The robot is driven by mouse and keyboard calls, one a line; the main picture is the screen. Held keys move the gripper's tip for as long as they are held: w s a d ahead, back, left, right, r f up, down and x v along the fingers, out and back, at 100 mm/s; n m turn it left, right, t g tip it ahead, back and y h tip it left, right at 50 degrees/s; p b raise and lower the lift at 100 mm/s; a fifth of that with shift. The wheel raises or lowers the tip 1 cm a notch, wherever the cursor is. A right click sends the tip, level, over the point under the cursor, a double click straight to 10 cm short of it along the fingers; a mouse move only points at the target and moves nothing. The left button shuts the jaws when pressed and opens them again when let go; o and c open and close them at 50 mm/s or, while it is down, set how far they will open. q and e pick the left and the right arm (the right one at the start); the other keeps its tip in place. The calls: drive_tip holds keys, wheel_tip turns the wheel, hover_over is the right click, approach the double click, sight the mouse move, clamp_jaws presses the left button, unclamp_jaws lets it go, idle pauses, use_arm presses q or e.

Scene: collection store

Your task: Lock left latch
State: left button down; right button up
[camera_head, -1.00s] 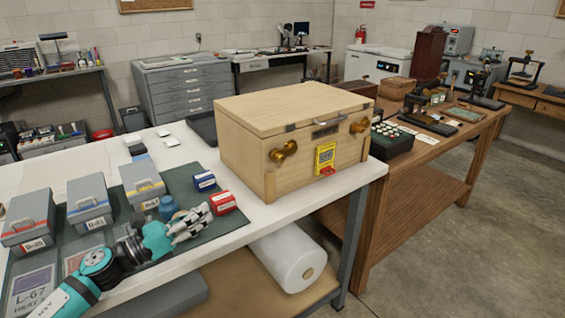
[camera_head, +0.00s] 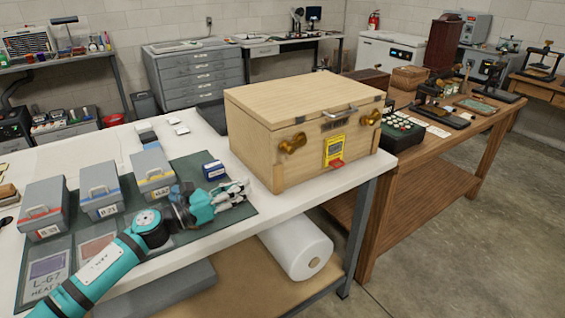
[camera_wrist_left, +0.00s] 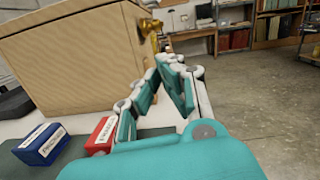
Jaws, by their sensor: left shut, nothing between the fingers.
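A closed pale wooden box (camera_head: 310,110) stands on the white table (camera_head: 330,191). Its front carries two brass latches: the left latch (camera_head: 292,143) and the right latch (camera_head: 371,118). A yellow label (camera_head: 334,151) with a red part below sits between them. My left gripper (camera_head: 245,187) is shut and empty, in front of and left of the box, lower than the left latch and apart from it. In the left wrist view the shut fingers (camera_wrist_left: 166,62) point toward the box front, with a brass latch (camera_wrist_left: 149,26) beyond. My right gripper is out of view.
A blue box (camera_head: 213,169) lies on the green mat (camera_head: 190,171); a red box (camera_wrist_left: 103,135) shows beside my gripper in the left wrist view. Grey lidded cases (camera_head: 98,192) stand left. A wooden table (camera_head: 450,150) with instruments stands right.

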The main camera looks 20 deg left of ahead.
use_arm(q)
drive_tip(key=p, duration=0.3)
approach(296, 146)
drive_tip(key=w+d+f, duration=0.2)
drive_tip(key=d, duration=0.1)
drive_tip(key=shift+w+d+f, duration=0.25)
drive_tip(key=shift+w+d, duration=0.1)
drive_tip(key=shift+d, duration=0.2)
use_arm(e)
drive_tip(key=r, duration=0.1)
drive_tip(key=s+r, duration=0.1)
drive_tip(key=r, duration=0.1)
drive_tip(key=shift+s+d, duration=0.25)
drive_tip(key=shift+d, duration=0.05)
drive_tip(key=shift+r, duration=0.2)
